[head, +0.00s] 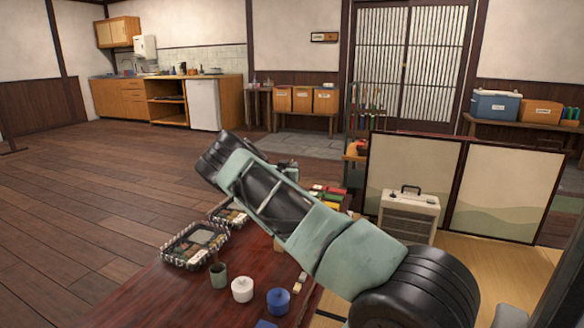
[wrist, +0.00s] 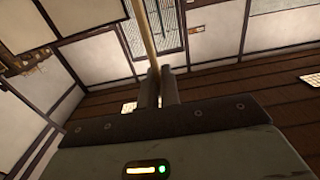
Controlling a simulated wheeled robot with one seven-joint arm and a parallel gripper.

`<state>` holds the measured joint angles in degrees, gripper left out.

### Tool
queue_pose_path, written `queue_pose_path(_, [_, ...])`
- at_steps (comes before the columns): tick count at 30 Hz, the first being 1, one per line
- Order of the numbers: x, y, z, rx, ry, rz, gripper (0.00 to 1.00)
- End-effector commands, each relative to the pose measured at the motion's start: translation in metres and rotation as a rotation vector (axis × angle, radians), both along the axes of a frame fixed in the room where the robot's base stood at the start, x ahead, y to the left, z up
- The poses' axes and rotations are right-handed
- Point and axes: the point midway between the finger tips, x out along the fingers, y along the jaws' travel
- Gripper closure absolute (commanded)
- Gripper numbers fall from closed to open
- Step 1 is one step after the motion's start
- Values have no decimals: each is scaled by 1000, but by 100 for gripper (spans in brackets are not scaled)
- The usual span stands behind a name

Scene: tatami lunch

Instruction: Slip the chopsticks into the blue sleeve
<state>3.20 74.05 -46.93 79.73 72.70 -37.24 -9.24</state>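In the wrist view my gripper (wrist: 157,84) has its two dark fingers close together on a thin light-wood stick, which looks like the chopsticks (wrist: 147,32). They stick out beyond the fingertips, and I cannot tell one stick from two. In the head view my arm hides the gripper and the chopsticks. A flat blue piece (head: 266,324) at the bottom edge of the head view, on the dark red table (head: 150,300), may be the blue sleeve. Most of it is cut off. No sleeve shows in the wrist view.
On the table stand a checked lunch box (head: 166,257) with another behind it, a green cup (head: 218,277), a white lidded pot (head: 242,290) and a blue lidded pot (head: 278,301). A folding screen (head: 505,195) and a cream heater (head: 408,212) stand to the right. Wooden floor lies open at left.

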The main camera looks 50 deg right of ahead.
Motion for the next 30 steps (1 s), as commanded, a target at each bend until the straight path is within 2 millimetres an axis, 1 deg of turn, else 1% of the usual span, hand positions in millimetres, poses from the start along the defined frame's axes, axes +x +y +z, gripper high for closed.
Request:
queue_pose_path(7, [0,0,-1,0,0,0,100])
queue_pose_path(24, [0,0,-18,-1,0,0,100])
queue_pose_path(30, [0,0,-20,0,0,0,100])
